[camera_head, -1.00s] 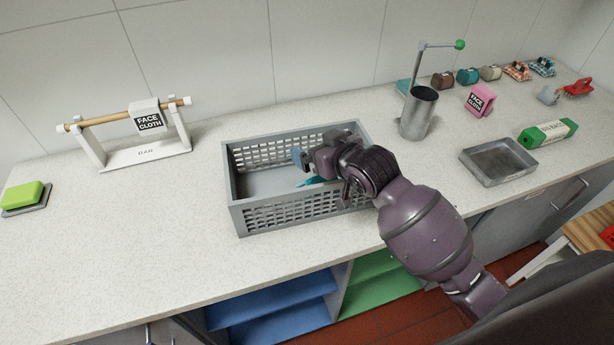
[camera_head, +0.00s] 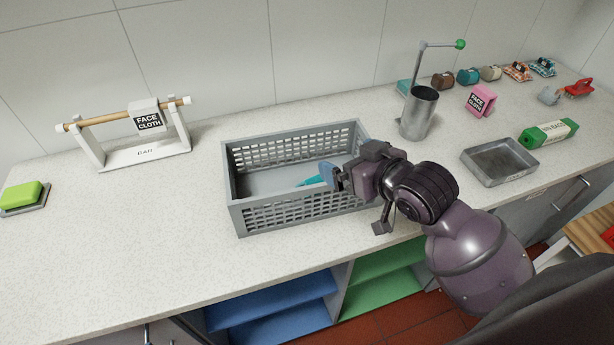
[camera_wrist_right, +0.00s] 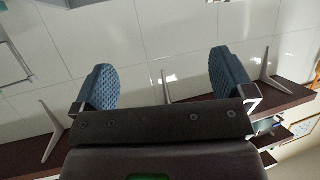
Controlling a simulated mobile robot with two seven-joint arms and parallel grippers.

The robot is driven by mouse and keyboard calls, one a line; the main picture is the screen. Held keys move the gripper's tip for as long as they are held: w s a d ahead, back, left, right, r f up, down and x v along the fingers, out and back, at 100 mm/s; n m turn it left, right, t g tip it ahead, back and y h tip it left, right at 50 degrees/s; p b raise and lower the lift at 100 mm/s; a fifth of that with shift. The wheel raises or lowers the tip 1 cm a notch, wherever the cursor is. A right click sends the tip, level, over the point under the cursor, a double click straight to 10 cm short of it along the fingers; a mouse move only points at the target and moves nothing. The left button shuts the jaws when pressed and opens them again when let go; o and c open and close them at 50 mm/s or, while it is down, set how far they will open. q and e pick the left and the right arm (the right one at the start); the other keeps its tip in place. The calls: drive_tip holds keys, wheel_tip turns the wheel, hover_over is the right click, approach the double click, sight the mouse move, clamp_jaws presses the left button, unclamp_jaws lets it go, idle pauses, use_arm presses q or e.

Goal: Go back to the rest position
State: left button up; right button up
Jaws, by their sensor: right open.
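My right gripper (camera_head: 332,178) is at the right end of the grey slotted basket (camera_head: 300,214), over its near right corner. In the right wrist view its two blue pads (camera_wrist_right: 165,85) stand wide apart with nothing between them. A teal thing (camera_head: 312,181) lies inside the basket, partly hidden by the wall and my gripper; I cannot tell what it is. My left gripper does not show in the head view.
A metal cup (camera_head: 418,112) with a crank stands right of the basket, with a metal tray (camera_head: 499,161) farther right. A face cloth rack (camera_head: 137,148) and green soap (camera_head: 21,194) are at left. The counter's left front is clear.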

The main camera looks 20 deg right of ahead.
drive_tip(key=s+d+f+m+g+h, duration=0.25)
drive_tip(key=s+f+g, duration=0.25)
drive_tip(key=s+f, duration=0.45)
drive_tip(key=s+d+f+m+g+h, duration=0.1)
drive_tip(key=s+d+f+g+h, duration=0.4)
drive_tip(key=s, duration=0.7)
drive_tip(key=w+f+t+y+b, duration=0.1)
drive_tip(key=w+f+t, duration=0.2)
drive_tip(key=f, duration=0.3)
drive_tip(key=w+f+n+t+y+b, duration=0.1)
drive_tip(key=w+f+t+y, duration=0.1)
drive_tip(key=w+f+t, duration=0.2)
wheel_tip(320, 180, down, 4)
drive_tip(key=shift+w+a+r+t, duration=0.2)
drive_tip(key=shift+a+r+t, duration=0.1)
drive_tip(key=shift+t, duration=0.6)
